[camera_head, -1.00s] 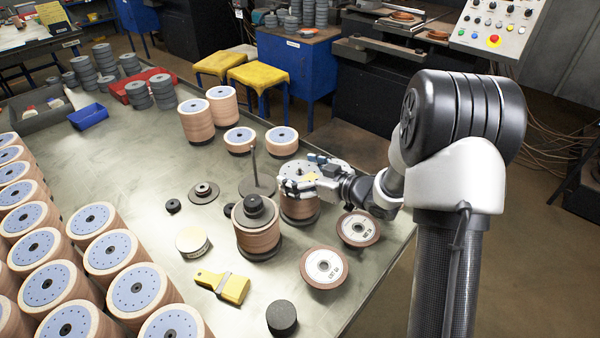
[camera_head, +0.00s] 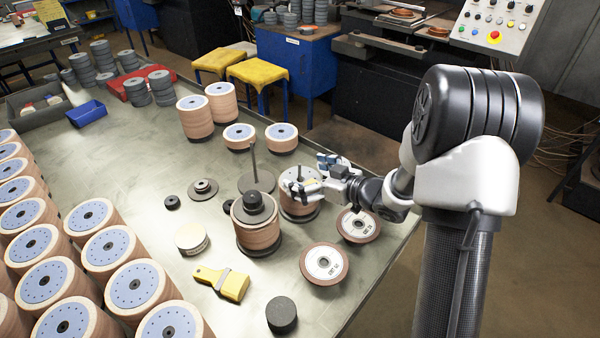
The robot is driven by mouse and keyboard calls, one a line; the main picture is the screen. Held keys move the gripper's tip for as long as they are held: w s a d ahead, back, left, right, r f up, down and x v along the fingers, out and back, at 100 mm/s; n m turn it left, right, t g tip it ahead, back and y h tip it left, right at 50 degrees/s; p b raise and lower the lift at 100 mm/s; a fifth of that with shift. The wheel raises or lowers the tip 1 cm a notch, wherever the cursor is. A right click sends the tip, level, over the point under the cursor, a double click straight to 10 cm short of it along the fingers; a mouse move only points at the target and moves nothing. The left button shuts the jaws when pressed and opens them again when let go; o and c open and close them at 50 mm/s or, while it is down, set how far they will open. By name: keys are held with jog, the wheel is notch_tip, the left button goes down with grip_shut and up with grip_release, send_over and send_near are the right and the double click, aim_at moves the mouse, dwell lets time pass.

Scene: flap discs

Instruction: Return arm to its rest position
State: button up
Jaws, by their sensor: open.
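My gripper (camera_head: 312,177) is open at the right side of the table (camera_head: 150,190), at the top of a stack of flap discs (camera_head: 299,205). Its fingers reach over the right part of the stack's top disc; whether they touch it I cannot tell. My arm comes in from the right, and its wrist hides part of the table edge. Left of the gripper stands a thin upright rod on a round dark base (camera_head: 257,182). In front of it a second disc stack (camera_head: 257,230) has a black hub on top.
Two labelled discs (camera_head: 324,265) (camera_head: 359,225) lie near the right edge. Tall disc stacks (camera_head: 132,285) fill the left. A blue bin (camera_head: 87,113) stands farther back.

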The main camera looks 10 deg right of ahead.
jog(key=v, duration=0.9)
jog(key=shift+s+d, duration=0.2)
jog(key=shift+s, duration=0.1)
jog(key=shift+r, duration=0.15)
dwell(1.1)
